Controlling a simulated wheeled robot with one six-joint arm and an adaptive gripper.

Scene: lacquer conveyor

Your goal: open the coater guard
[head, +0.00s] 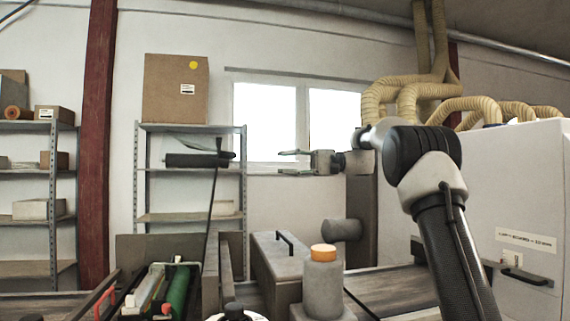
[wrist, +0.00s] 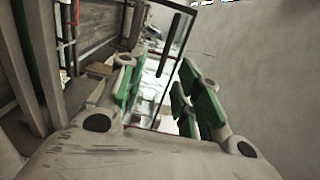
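My gripper (head: 287,162) is raised at mid-height in the head view, pointing left, its fingers apart and empty. In the wrist view my gripper (wrist: 165,95) shows green finger pads spread wide with nothing held between. A thin dark upright edge (head: 212,195) rises beside the coater rollers, left of my gripper and apart from it; it looks like the coater guard seen nearly edge-on. In the wrist view a dark-framed, see-through panel (wrist: 166,62) with a black bar (wrist: 169,44) lies beyond the fingers. I cannot tell its exact angle.
The coater's green roller (head: 180,290) is at lower left. A grey box with a black handle (head: 285,243) and an orange-capped container (head: 323,270) stand below my gripper. Shelves (head: 190,127) are behind; a white cabinet (head: 520,200) is at right.

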